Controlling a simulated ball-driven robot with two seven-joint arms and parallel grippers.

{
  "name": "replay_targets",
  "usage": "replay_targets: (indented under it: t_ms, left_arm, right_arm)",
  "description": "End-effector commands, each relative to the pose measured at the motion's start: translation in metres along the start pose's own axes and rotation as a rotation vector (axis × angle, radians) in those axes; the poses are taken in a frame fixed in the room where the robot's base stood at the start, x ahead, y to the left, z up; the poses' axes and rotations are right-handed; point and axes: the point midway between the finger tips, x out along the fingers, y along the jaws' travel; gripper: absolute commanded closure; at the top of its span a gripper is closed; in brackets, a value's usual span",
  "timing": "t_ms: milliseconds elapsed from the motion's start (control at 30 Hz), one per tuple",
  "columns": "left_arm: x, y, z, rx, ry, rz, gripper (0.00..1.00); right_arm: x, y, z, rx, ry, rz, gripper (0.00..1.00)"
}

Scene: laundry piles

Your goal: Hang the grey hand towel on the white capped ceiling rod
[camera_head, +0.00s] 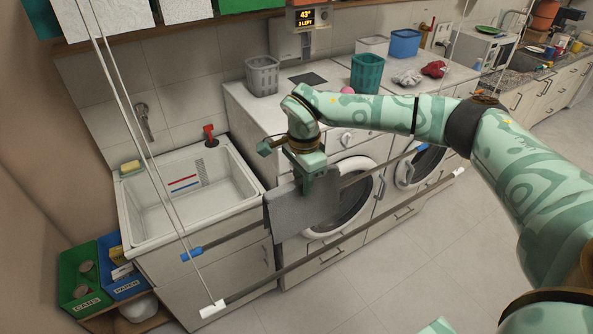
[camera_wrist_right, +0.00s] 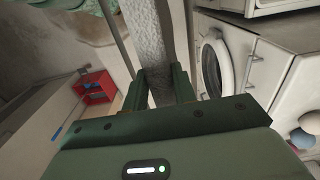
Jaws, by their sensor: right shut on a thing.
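The grey hand towel (camera_head: 292,215) hangs flat from my right gripper (camera_head: 318,184) in the head view. In the right wrist view the towel (camera_wrist_right: 148,40) runs out from between the fingers (camera_wrist_right: 159,88), which are shut on it. The white capped rod (camera_head: 300,263) runs diagonally below the towel in the picture, with end caps (camera_head: 212,310) at lower left and at right. The towel appears apart from this rod. A blue capped rod (camera_head: 232,237) runs beside it, and the towel hides its middle. I cannot tell whether the towel touches that rod. My left gripper is out of view.
Thin white cords (camera_head: 135,130) rise from the white rod's left end. A sink (camera_head: 135,215) stands at left, with washing machines (camera_head: 345,205) behind the rods. Green and blue bins (camera_head: 85,290) sit at lower left. The floor (camera_head: 400,280) at lower right is clear.

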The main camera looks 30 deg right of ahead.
Motion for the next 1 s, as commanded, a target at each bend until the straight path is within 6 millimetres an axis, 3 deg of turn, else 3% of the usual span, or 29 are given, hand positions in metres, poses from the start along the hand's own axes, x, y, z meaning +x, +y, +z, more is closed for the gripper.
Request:
replay_targets:
  t_ms: [233,967,1000]
  left_arm:
    - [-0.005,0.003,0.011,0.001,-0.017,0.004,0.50]
    - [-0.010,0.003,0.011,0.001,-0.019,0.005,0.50]
    - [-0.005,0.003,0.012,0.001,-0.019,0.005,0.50]
  right_arm:
    - [-0.001,0.024,0.000,-0.001,-0.001,0.000,1.00]
    - [-0.001,0.094,0.000,-0.001,0.000,-0.001,1.00]
    - [0.006,0.093,0.000,-0.001,0.000,-0.001,1.00]
